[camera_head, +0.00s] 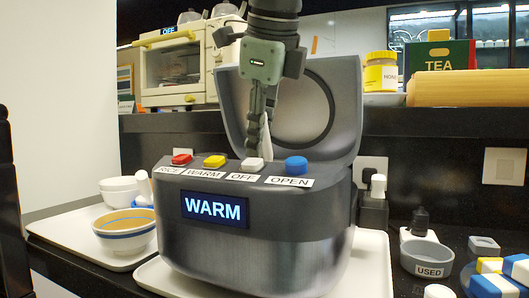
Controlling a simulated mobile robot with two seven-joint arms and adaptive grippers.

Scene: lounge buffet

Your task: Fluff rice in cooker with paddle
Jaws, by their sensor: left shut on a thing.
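The rice cooker (265,238) stands in the middle, grey and dark, with its lid (343,92) raised at the back. Its display (214,209) reads WARM. Red, yellow, white and blue buttons line its front top edge, labelled RICE, WARM, OFF and OPEN. My left gripper (258,135) reaches down from above, in front of the open lid and over the cooker's opening. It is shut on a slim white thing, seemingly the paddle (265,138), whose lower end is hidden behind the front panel. The rice and the inside of the pot are hidden. My right gripper is not in view.
The cooker stands on a white tray (371,268). A striped bowl (125,236) and white bowls (119,190) sit on another tray at left. At right are a cup marked USED (427,258) and coloured blocks (489,284). A shelf behind holds a toaster oven (171,75).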

